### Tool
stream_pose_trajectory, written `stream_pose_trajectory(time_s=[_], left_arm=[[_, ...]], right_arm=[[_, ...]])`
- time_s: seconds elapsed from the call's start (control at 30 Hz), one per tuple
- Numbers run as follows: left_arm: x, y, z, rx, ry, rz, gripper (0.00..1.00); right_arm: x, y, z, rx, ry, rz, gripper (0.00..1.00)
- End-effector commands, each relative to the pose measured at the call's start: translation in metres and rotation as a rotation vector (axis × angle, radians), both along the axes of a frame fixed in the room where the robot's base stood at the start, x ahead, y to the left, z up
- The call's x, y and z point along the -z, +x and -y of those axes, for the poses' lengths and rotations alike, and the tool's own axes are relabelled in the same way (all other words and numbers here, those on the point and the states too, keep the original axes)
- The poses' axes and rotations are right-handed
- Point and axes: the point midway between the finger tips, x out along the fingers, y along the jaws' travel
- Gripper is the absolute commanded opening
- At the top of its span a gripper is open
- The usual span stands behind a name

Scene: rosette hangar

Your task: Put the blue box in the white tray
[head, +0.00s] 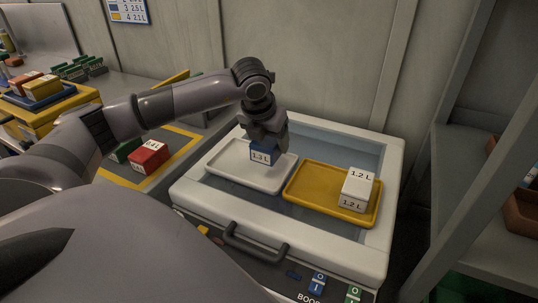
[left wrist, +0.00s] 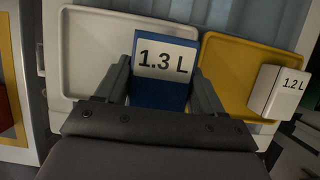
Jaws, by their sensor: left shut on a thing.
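The blue box (head: 263,154) has a white label reading 1.3 L. My left gripper (head: 265,140) is shut on it, pointing down over the right part of the white tray (head: 227,167). In the left wrist view the blue box (left wrist: 160,92) sits between the two fingers, with the white tray (left wrist: 92,50) behind and to its left. I cannot tell whether the box touches the tray floor. No other thing shows in the white tray. My right gripper is not in view.
A yellow tray (head: 305,201) beside the white one holds a white 1.2 L box (head: 356,190). Both trays are inside a white-rimmed case with a dark handle (head: 254,250). A red box (head: 149,157) and a green box (head: 126,149) stand at left. Shelving rises at right.

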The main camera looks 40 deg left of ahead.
Motion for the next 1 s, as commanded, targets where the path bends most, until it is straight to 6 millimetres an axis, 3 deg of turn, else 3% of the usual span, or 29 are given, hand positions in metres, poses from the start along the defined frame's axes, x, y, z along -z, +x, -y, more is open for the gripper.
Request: stream_pose_trajectory(time_s=[0.4,0.83,0.87,0.9,1.0], left_arm=[[0.047,0.0,0.0,0.0,0.0,0.001,0.27],[0.054,0.001,0.0,0.0,0.0,0.003,0.27],[0.053,0.0,0.0,0.001,0.0,0.002,0.78],[0.052,0.0,0.0,0.001,0.0,0.001,0.91],[0.052,0.0,0.0,0.001,0.0,0.001,0.94]], right_arm=[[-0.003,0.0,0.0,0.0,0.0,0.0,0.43],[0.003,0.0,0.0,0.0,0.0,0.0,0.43],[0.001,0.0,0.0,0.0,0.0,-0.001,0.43],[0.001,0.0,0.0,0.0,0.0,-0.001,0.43],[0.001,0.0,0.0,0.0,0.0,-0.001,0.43]])
